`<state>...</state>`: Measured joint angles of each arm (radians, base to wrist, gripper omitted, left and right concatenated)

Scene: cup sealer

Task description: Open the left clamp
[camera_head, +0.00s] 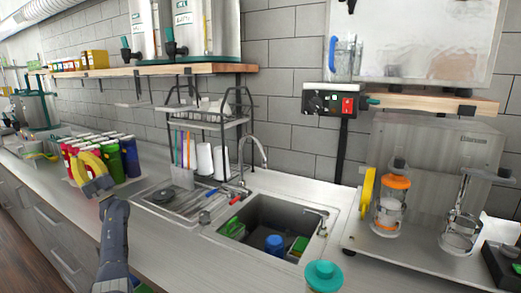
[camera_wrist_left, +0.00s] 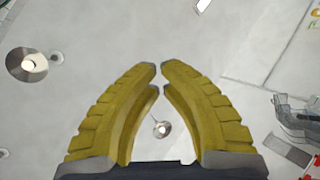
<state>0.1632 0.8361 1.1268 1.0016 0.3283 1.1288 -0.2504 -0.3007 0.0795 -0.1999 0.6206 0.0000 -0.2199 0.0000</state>
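The machine (camera_head: 432,145) stands on the counter at the right in the head view, with two clear holders at its front. The left holder (camera_head: 388,212) has an orange ring (camera_head: 397,182); a yellow upright piece (camera_head: 367,188) is beside it. The right holder (camera_head: 460,235) is clear with metal parts. I cannot make out which part is the left clamp or its state. My left gripper (camera_head: 80,166), with yellow fingers, is up at the far left, far from the machine. In the left wrist view, its fingertips (camera_wrist_left: 159,66) nearly meet, with nothing between them.
Coloured cups (camera_head: 128,157) stand behind my left gripper. A sink (camera_head: 262,225), a tap (camera_head: 258,150) and a dish rack (camera_head: 208,122) lie between it and the machine. A teal-lidded jar (camera_head: 323,273) is at the front edge. A wooden shelf (camera_head: 425,102) hangs above the machine.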

